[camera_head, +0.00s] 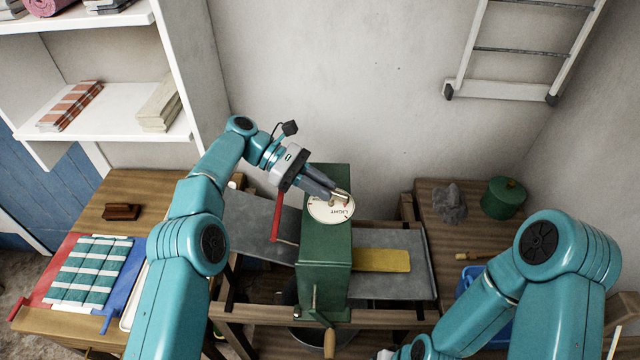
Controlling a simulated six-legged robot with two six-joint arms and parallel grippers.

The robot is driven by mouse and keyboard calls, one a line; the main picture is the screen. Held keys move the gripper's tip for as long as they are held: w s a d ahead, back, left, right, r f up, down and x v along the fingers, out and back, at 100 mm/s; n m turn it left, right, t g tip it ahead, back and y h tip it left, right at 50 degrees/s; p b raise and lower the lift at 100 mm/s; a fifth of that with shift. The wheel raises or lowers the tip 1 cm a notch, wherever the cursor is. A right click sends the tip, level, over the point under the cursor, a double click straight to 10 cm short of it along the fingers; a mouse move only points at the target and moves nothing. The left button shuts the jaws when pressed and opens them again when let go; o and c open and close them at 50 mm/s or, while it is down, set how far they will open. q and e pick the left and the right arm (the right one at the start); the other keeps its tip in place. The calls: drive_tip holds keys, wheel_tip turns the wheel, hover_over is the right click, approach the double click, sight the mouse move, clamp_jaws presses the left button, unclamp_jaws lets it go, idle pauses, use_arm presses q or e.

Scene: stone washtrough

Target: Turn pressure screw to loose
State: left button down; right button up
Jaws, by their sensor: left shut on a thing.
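The pressure screw sits on top of a green mangle housing (325,262), with a round white dial (328,212) on which the word LIGHT can be read. My left gripper (341,198) reaches in from the left and is shut on the screw's small brass-coloured knob (346,196) above the dial. The gripper's fingers hide most of the knob and part of the dial. My right arm shows at the lower right, but its gripper is not in view.
A red lever (277,217) stands left of the housing. A crank with a wooden handle (329,343) is at the front. A yellow cloth (382,260) lies on the right metal tray (405,238). A green pot (503,197) and grey cloth (449,203) are on the right table.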

use_arm(q)
drive_tip(key=shift+d+f, duration=0.1)
idle(0.4)
drive_tip(key=c, duration=1.2)
unclamp_jaws()
drive_tip(key=shift+o, duration=0.2)
